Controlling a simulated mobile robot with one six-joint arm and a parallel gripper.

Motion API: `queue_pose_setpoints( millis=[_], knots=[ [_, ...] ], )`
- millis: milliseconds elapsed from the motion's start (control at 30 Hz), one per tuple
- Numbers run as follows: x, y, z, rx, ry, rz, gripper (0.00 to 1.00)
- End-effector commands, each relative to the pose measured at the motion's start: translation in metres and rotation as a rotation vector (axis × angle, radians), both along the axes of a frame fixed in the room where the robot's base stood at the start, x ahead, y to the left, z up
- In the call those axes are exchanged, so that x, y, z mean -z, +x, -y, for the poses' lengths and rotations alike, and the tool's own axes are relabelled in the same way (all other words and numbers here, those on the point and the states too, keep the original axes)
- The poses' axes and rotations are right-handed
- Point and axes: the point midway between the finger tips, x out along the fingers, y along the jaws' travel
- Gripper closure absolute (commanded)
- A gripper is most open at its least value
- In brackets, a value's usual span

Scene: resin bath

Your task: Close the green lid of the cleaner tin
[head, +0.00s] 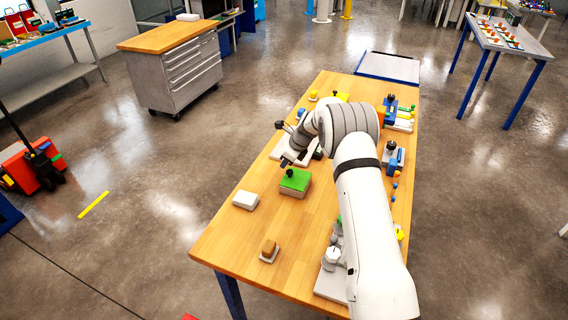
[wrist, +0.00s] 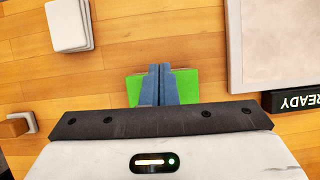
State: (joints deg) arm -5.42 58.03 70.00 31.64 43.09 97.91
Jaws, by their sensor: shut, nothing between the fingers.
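The cleaner tin (head: 292,192) stands on the wooden table, left of my arm. Its bright green lid (head: 298,180) lies over the top and looks about flat; I cannot tell whether it is fully seated. A small black knob (head: 290,172) shows at its far edge. In the wrist view the green lid (wrist: 187,84) shows on both sides of my gripper (wrist: 158,68), whose blue-grey fingers are together and empty. The fingers hide the lid's middle. In the head view my gripper (head: 285,162) is just beyond the tin; I cannot tell whether it touches.
A white block (head: 246,200) lies left of the tin. A brown block (head: 269,246) on a white base sits nearer the front edge. A pale tray (wrist: 275,45) with a black "READY" label (wrist: 297,101) lies beside the tin. Several small items line the table's right side, beyond my arm.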

Motion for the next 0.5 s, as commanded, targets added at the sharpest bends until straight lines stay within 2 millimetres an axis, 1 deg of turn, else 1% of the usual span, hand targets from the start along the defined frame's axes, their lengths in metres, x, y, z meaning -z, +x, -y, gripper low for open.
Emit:
queue_pose_setpoints(
  millis=[33,67,133,167,300,500],
  knots=[
    [-0.014,0.001,0.001,0.0,0.0,0.002,1.0],
    [-0.018,0.001,0.001,0.0,0.0,0.002,1.0],
    [-0.033,0.002,0.002,0.001,-0.001,0.005,1.0],
    [-0.032,0.004,-0.006,-0.003,0.0,0.004,1.0],
    [-0.057,0.012,-0.027,-0.002,0.0,0.005,1.0],
    [-0.085,0.021,-0.05,-0.001,-0.001,0.004,1.0]
  ],
)
